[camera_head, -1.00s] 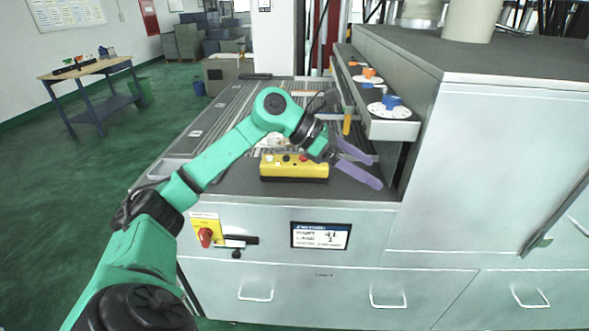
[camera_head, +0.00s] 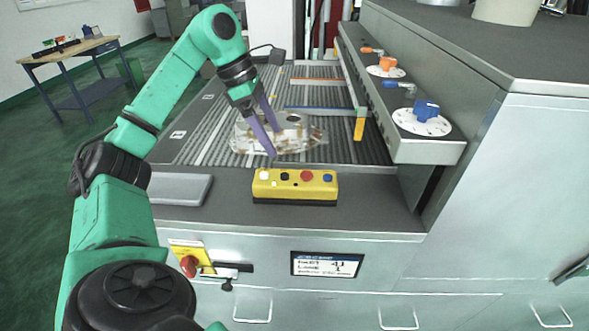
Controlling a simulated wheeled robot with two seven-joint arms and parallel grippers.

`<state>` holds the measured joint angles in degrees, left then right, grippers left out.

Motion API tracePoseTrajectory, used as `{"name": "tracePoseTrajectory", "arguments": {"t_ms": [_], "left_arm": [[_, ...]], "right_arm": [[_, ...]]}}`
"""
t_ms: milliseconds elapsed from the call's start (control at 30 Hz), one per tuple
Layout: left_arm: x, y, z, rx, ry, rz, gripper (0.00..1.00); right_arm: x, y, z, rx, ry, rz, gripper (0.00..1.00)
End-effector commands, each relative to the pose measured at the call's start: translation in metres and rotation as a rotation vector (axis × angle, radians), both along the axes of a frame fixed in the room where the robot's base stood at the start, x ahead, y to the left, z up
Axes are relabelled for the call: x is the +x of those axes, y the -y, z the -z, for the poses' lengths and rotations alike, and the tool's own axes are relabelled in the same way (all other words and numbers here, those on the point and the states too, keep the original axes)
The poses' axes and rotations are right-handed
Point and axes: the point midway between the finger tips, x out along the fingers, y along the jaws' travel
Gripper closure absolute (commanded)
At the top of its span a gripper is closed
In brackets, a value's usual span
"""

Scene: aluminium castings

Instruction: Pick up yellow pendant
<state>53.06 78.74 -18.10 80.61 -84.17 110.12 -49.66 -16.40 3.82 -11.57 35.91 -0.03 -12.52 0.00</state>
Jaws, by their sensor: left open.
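The yellow pendant (camera_head: 294,186) is a box with white, black, red and blue buttons on top. It lies on the dark front ledge of the machine (camera_head: 377,213). My left gripper (camera_head: 272,141) has two purple fingers, spread apart and empty, pointing down. It is above and behind the pendant, slightly to its left, in front of a light metal casting (camera_head: 298,133) on the ribbed bed. The fingers do not appear to touch the pendant. My right gripper is not in view.
A shelf with a blue knob (camera_head: 426,110) and an orange knob (camera_head: 387,64) runs along the right. A grey flat plate (camera_head: 180,189) lies left of the pendant. The ledge right of the pendant is clear.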

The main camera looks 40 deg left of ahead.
Motion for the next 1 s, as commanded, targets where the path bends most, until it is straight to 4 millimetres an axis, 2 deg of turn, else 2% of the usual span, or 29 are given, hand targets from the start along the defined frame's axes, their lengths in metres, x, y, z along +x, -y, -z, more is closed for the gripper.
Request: {"name": "tracePoseTrajectory", "arguments": {"t_ms": [167,300,400,533,700,800,967,1000], "left_arm": [[0.005,0.009,0.031,0.002,-0.005,0.002,0.0],[0.014,0.021,0.064,0.001,-0.007,0.002,0.0],[0.018,0.026,0.08,0.0,-0.004,0.0,0.0],[0.022,0.031,0.093,0.001,-0.004,0.001,0.0],[0.028,0.038,0.122,-0.002,-0.004,0.002,0.0],[0.031,0.042,0.133,-0.002,0.0,0.002,0.0],[0.032,0.042,0.136,-0.001,0.002,0.001,0.0],[0.032,0.042,0.136,-0.001,0.002,0.001,0.04]], "right_arm": [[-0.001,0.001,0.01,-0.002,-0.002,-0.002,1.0],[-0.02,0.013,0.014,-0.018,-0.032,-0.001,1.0],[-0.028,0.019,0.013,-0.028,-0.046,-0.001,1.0],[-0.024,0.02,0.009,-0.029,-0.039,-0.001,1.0],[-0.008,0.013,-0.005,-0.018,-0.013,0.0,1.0],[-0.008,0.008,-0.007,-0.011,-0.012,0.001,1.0],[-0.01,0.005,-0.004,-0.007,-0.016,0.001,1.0],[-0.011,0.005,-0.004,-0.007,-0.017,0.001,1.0]]}}
